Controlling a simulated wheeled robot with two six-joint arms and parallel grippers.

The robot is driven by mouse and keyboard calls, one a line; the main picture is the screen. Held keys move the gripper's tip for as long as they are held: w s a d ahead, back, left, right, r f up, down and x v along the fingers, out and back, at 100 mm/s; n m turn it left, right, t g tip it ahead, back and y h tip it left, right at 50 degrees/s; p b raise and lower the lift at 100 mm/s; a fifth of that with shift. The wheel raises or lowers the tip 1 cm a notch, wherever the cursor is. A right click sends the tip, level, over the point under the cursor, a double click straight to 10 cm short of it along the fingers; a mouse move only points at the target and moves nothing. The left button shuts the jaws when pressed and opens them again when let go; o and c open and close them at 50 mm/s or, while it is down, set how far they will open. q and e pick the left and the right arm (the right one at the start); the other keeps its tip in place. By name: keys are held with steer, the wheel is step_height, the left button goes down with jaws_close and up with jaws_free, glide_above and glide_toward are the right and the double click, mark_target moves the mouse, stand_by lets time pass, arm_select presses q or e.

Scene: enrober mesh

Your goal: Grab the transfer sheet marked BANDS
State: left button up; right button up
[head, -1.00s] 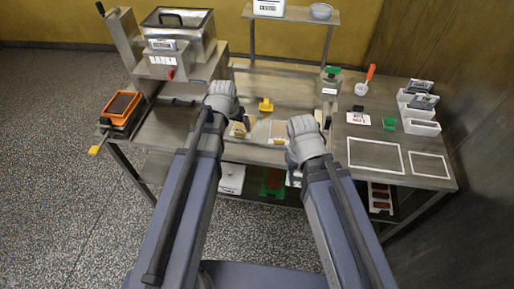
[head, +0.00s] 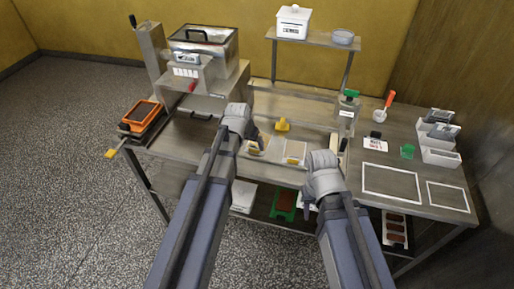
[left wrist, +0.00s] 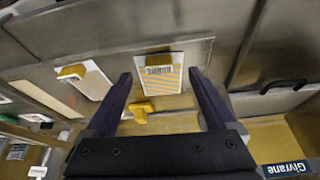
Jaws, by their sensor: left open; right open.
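Two pale sheets lie side by side on the bench, each with a yellow block at one end. The left sheet (head: 257,148) shows in the left wrist view as a striped sheet (left wrist: 165,84) with a small dark-lettered label, too blurred to read surely. The right sheet (head: 294,153) also shows there, striped (left wrist: 92,85), its label hidden or unreadable. My left gripper (head: 258,138) is open and empty, beside and above the left sheet. In its wrist view that sheet lies between and beyond the fingers (left wrist: 165,88). My right gripper (head: 325,180) is open and empty, right of the sheets.
A yellow piece (head: 282,125) stands behind the sheets. A metal machine (head: 205,55) is at the back left, with an orange tray (head: 144,113) beside it. A green-topped bottle (head: 348,108) stands behind my right gripper. White-framed areas (head: 390,182) lie at right.

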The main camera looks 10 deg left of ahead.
mark_target(254, 147)
arm_select(q)
steer(key=b+x, duration=0.4)
steer(key=x, duration=0.1)
steer(key=shift+w+d+r, duration=0.1)
steer(key=shift+w+d, duration=0.05)
steer(key=shift+w, duration=0.25)
steer(key=shift+r, duration=0.1)
steer(key=c, duration=1.4)
steer(key=shift+r, duration=0.15)
step_height(254, 147, up, 10)
steer(key=p, duration=1)
